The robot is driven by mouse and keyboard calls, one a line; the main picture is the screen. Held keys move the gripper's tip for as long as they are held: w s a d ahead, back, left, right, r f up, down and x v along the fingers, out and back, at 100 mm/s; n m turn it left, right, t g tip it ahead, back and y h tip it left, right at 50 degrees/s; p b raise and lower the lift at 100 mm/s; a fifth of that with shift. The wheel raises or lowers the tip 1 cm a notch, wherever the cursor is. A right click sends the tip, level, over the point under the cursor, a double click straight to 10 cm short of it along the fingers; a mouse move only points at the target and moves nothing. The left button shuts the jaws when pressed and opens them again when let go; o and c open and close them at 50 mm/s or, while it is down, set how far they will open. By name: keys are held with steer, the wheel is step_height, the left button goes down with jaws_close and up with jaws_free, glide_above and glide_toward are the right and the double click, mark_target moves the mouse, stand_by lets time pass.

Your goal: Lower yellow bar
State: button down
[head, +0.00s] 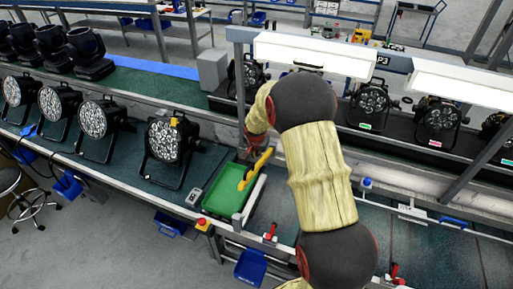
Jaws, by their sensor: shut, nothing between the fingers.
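The yellow bar (256,168) stands tilted above the right side of a green tray-like surface (222,197) on the workbench. Its upper end leans toward the back right, and its lower end is over the green surface. My arm reaches in from the lower right, bends at the top and comes down behind the bar. My gripper (247,150) shows only as a small dark and reddish part just beyond the bar's upper end. It is shut and holds nothing. Its fingertips are small and partly hidden, and I cannot tell whether they touch the bar.
Several black par cans (171,142) stand on the bench to the left. More stand on the back line under white lamp panels (318,54). A grey post (239,85) rises close to my gripper. A red-and-yellow button (202,224) sits at the front edge.

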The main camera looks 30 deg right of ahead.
mark_target(251, 175)
steer(key=shift+s+a+f, duration=0.1)
steer(key=shift+a+f, duration=0.35)
steer(key=shift+f, duration=0.45)
steer(key=shift+s+a+f, duration=0.1)
steer(key=shift+a+f, duration=0.3)
steer(key=shift+f, duration=0.45)
steer(key=f+b, duration=0.1)
steer(key=b, duration=0.1)
steer(key=s+a+f+b, duration=0.1)
steer(key=f+b, duration=0.1)
steer(key=b, duration=0.1)
steer(key=a+f+b, duration=0.1)
steer(key=f+b, duration=0.1)
steer(key=b, duration=0.1)
steer(key=shift+s+a+f, duration=0.25)
steer(key=shift+s, duration=0.15)
step_height(251, 175, down, 9)
steer(key=s+a+b, duration=0.2)
steer(key=b, duration=0.9)
steer(key=shift+s+a+b, duration=0.25)
steer(key=shift+a+b, duration=0.15)
